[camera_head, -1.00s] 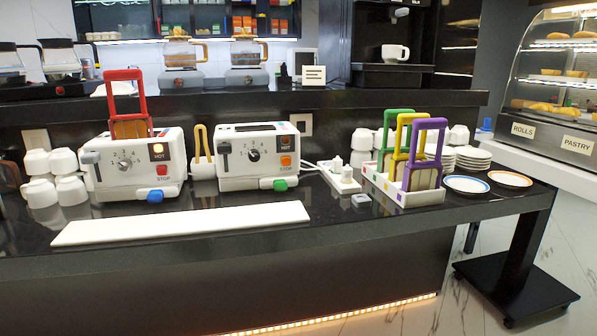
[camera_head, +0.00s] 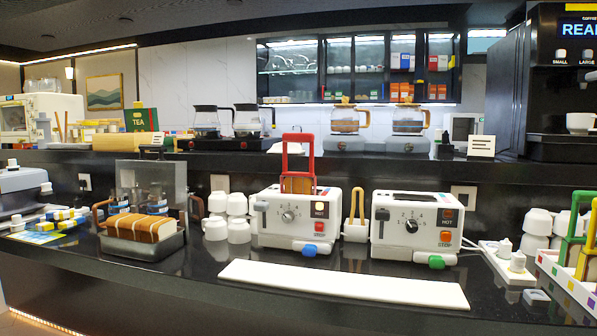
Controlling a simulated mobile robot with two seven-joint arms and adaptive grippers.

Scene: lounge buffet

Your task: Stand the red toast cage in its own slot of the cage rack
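The red toast cage (camera_head: 298,158) stands upright in the top of the left white toaster (camera_head: 300,222), with toast visible in its lower part. That toaster's HOT lamp is lit. The white cage rack (camera_head: 567,281) is cut off at the right edge. A green cage (camera_head: 577,215) and a yellow cage (camera_head: 588,240) stand in it; the rest of the rack is out of view. Neither of my grippers is in view.
A second white toaster (camera_head: 416,224) stands to the right, with wooden tongs (camera_head: 355,207) between the toasters. A long white board (camera_head: 340,284) lies in front. White cups (camera_head: 228,215) and a bread loaf in a tray (camera_head: 143,235) are to the left.

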